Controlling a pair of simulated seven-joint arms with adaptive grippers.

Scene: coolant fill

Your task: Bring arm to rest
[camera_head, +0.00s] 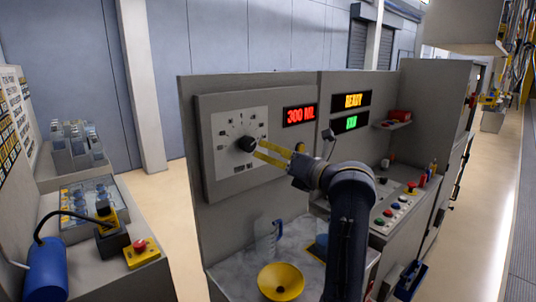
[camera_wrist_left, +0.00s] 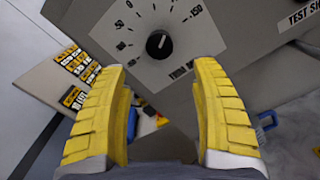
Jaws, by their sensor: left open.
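My left gripper (camera_head: 257,150) has yellow fingers and points at the dial panel on the grey machine. It is open. The black dial knob (camera_head: 246,144) sits on a pale scale plate (camera_head: 228,168) just past the fingertips. In the left wrist view, the fingers (camera_wrist_left: 160,66) stand wide apart, and the knob (camera_wrist_left: 159,44) shows beyond the tips with nothing held between them. The gap to the knob is hard to judge. A red display (camera_head: 300,114) beside the dial reads 300 ML. My right gripper is not in view.
A yellow funnel (camera_head: 281,281) and a clear jug (camera_head: 266,240) stand on the marble-look shelf below. A button console (camera_head: 397,207) lies right of my arm. A left bench holds a blue cylinder (camera_head: 47,268) and a red-topped yellow button box (camera_head: 141,253).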

